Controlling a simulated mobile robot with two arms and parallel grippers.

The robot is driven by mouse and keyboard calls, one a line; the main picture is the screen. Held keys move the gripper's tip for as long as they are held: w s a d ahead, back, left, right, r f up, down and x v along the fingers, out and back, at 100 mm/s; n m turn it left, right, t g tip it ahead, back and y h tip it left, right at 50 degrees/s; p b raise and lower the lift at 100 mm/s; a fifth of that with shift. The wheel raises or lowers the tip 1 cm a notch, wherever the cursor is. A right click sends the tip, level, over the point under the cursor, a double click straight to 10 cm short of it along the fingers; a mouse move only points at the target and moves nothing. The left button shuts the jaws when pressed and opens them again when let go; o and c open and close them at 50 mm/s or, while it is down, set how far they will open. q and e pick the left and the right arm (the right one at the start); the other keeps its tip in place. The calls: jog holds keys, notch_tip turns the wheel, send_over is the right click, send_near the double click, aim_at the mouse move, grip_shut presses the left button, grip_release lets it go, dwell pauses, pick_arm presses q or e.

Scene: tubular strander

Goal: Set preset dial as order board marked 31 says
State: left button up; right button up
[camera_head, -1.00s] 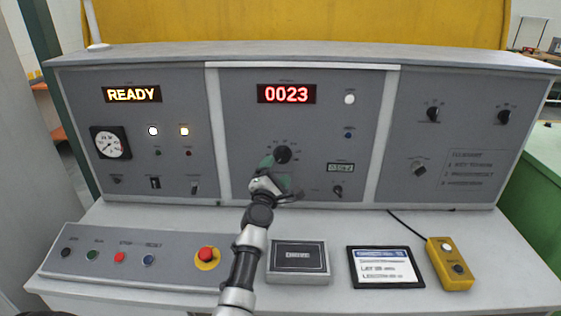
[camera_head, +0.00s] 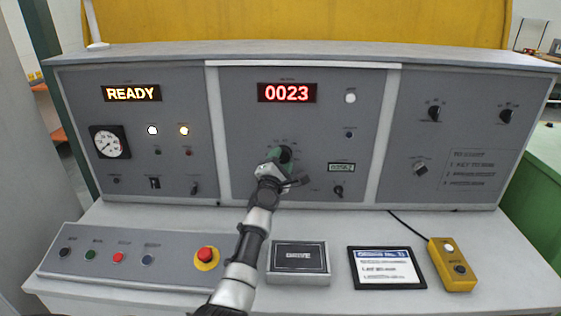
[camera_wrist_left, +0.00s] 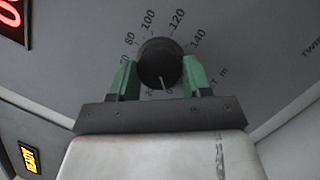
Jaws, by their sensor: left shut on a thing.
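The preset dial is a black round knob on the middle panel, and it shows in the left wrist view (camera_wrist_left: 160,62) with a scale around it; 80, 100, 120 and 140 are readable. A light pointer line is on the knob's lower part. In the head view the knob (camera_head: 284,153) is partly hidden by my left gripper (camera_head: 278,160). The green fingers of the left gripper (camera_wrist_left: 160,75) are shut on the knob from both sides. My right gripper is not in view.
A red display (camera_head: 287,93) reads 0023 and an amber display (camera_head: 132,93) reads READY. A red stop button (camera_head: 206,257), a DRIVE box (camera_head: 298,259) and a yellow button box (camera_head: 451,265) stand on the desk. A small meter (camera_head: 341,168) is right of the dial.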

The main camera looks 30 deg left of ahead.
pick_arm(q)
jog(key=shift+r+m+p, duration=0.1)
jog(key=shift+m+p, duration=0.2)
jog(key=shift+r+m+h+p, duration=0.15)
jog(key=shift+m+h+p, duration=0.35)
jog(key=shift+m+p, duration=0.55)
jog(key=shift+r+m+g+h+p, duration=0.15)
jog(key=shift+m+g+p, duration=0.5)
jog(key=shift+m+p, duration=1.3)
jog(key=shift+m+g+h+p, duration=0.25)
jog(key=shift+m+g+p, duration=0.35)
jog(key=shift+m+p, duration=1.4)
jog(key=shift+r+m+g+h+p, duration=0.15)
jog(key=shift+m+g+p, duration=0.5)
jog(key=shift+m+p, duration=1.3)
jog(key=shift+f, duration=0.1)
jog(key=o, duration=0.9)
